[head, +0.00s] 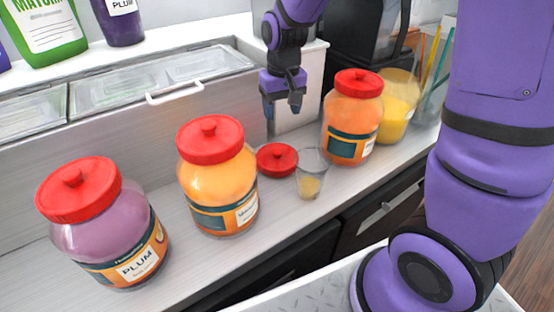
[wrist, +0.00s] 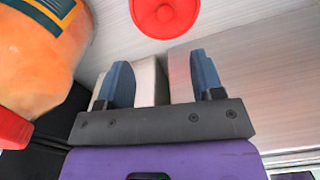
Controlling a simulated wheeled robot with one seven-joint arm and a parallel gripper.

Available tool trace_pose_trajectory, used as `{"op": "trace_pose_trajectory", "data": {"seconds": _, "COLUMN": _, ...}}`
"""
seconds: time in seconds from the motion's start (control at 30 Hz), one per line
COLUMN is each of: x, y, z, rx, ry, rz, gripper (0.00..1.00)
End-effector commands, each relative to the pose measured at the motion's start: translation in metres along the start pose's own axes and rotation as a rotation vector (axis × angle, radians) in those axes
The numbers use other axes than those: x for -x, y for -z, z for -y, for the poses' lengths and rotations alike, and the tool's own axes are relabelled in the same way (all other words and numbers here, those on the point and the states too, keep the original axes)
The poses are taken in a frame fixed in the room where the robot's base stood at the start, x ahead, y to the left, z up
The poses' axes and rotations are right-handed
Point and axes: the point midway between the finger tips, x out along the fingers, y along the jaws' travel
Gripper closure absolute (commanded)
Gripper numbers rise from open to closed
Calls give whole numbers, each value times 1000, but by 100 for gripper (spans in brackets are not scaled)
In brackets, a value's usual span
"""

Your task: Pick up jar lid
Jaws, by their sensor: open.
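A loose red jar lid (head: 277,159) with a round knob lies on the counter, between the mango-coloured jar and a small cup. It also shows in the wrist view (wrist: 165,14) at the top edge, partly cut off, ahead of the fingertips. My gripper (head: 285,104) is open and empty, pointing down above and behind the lid, apart from it. In the wrist view my two blue-grey fingers (wrist: 160,80) stand apart with nothing held between them. Red lids also sit on the plum jar (head: 78,190), the yellow-orange jar (head: 210,139) and the orange jar (head: 358,84).
A clear cup (head: 311,175) with some yellow content stands just right of the loose lid. A yellow pitcher (head: 398,105) and a glass with straws (head: 430,85) stand at the back right. A covered bin with a white handle (head: 175,93) runs behind.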

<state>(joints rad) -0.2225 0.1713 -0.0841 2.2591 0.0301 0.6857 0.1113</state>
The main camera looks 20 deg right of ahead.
Motion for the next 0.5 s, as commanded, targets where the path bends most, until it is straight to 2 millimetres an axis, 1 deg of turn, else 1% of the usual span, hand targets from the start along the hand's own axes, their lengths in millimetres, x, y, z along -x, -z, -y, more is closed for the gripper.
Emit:
{"op": "trace_pose_trajectory", "data": {"seconds": 0.03, "x": -8, "y": 3, "z": 2, "rx": 1, "ry": -3, "rz": 12, "gripper": 39}}
{"op": "trace_pose_trajectory", "data": {"seconds": 0.27, "x": -27, "y": 8, "z": 5, "rx": 1, "ry": -9, "rz": 28, "gripper": 39}}
{"op": "trace_pose_trajectory", "data": {"seconds": 0.5, "x": -62, "y": 6, "z": 5, "rx": -1, "ry": -9, "rz": 29, "gripper": 39}}
